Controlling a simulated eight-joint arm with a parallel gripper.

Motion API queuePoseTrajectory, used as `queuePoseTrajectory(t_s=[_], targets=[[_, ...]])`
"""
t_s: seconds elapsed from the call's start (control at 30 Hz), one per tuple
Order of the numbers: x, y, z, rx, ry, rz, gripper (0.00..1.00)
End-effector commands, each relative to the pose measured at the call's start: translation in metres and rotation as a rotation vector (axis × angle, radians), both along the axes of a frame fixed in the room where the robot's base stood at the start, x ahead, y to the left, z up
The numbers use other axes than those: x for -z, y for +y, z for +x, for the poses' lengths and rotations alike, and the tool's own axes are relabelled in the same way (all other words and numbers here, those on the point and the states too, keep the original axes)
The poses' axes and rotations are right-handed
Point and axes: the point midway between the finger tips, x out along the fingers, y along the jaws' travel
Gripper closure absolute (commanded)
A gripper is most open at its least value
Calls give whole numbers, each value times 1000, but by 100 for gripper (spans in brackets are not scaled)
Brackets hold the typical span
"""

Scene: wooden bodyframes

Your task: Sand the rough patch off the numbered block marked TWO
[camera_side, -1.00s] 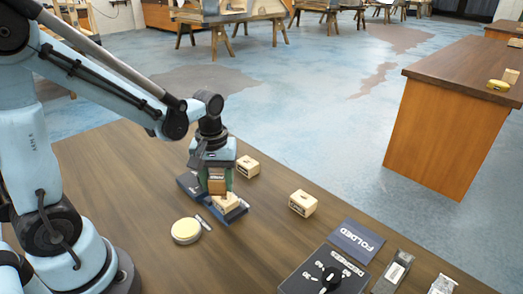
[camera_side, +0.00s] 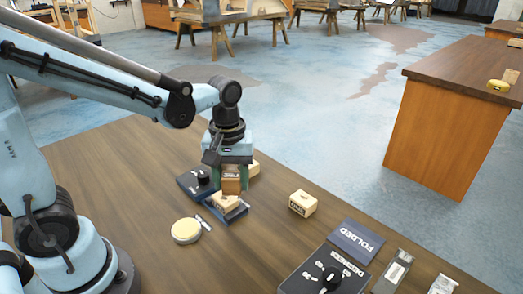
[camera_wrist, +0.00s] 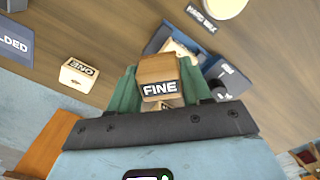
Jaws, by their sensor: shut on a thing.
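My gripper (camera_side: 231,184) is shut on a wooden sanding block (camera_wrist: 159,82) marked FINE, which also shows between the fingers in the side view (camera_side: 231,180). It hangs over the back of a pale wooden block (camera_side: 225,203) seated in a blue-grey holder (camera_side: 236,214). I cannot tell whether the two blocks touch. The seated block's number and any rough patch are hidden. Another pale block (camera_side: 302,204), marked ONE in the wrist view (camera_wrist: 79,76), stands to the right. A further pale block (camera_side: 256,168) is partly hidden behind my gripper.
A dark box with a knob (camera_side: 199,182) stands left of the holder. A round yellow-topped disc (camera_side: 186,231) and a small label (camera_side: 203,222) lie in front. A FOLDED panel (camera_side: 355,240) and a dark dial unit (camera_side: 326,274) lie right. The table between is clear.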

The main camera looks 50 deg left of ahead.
Motion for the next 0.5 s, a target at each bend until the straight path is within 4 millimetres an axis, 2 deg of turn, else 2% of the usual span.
queuePoseTrajectory(t_s=[0.3, 0.5], targets=[[-29, 0, 0, 0, 0, 0, 80], [-40, 0, 0, 0, 0, 0, 80]])
